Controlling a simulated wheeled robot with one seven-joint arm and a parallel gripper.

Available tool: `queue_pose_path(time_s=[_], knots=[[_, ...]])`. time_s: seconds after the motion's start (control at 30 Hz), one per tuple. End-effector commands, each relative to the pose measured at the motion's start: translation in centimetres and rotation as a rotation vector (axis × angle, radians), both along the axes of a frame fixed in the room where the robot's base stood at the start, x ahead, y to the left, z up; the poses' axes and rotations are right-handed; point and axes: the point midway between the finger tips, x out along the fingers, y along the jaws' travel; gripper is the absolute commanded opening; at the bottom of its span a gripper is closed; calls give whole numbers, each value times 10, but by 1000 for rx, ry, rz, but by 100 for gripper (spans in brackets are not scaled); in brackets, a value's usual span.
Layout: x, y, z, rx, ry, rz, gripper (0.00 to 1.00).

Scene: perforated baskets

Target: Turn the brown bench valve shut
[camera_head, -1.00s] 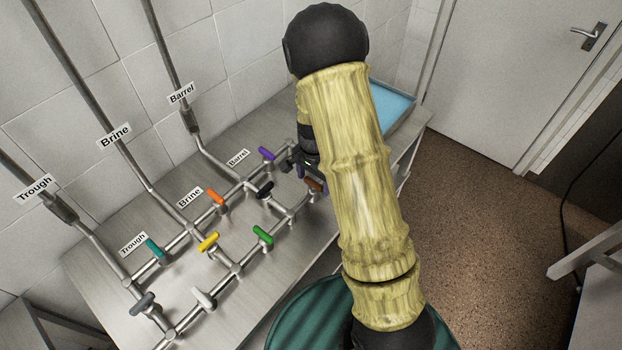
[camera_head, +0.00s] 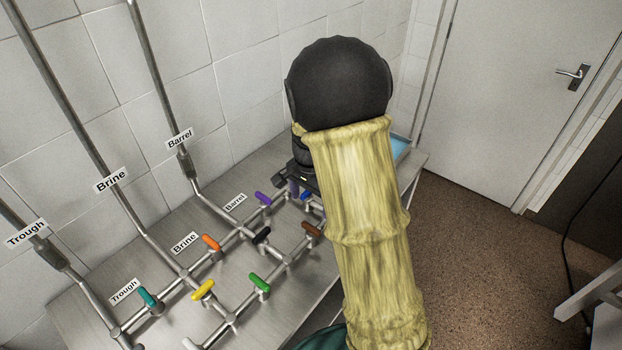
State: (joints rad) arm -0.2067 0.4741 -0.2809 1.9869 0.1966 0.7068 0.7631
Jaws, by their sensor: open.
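The brown valve handle (camera_head: 312,229) sits on the pipework at the right end of the bench, near the edge of my arm. It looks angled across its pipe, sloping down to the right. My gripper (camera_head: 291,184) is open, above and behind the brown handle in the picture and apart from it. My forearm and wrist hide part of the gripper and the bench beyond. A small blue piece (camera_head: 306,196) shows just under the gripper; I cannot tell whether it is a handle.
Close by are purple (camera_head: 263,199), black (camera_head: 261,236) and green (camera_head: 260,282) handles. Orange (camera_head: 211,243), yellow (camera_head: 203,290) and teal (camera_head: 147,297) handles lie further left. Pipes climb the tiled wall behind. A blue tray (camera_head: 400,147) is at the bench's far end; open floor lies right.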

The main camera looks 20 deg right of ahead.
Motion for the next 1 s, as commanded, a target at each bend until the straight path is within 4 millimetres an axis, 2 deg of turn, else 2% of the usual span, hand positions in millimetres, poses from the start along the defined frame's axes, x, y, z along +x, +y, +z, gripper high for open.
queue_pose_path(time_s=[0.2, 0.4, 1.0], knots=[[0, -1, 44, -1, -4, 0, 80], [0, -1, 70, 0, -2, -1, 80], [-2, -1, 73, 0, 0, 6, 80]])
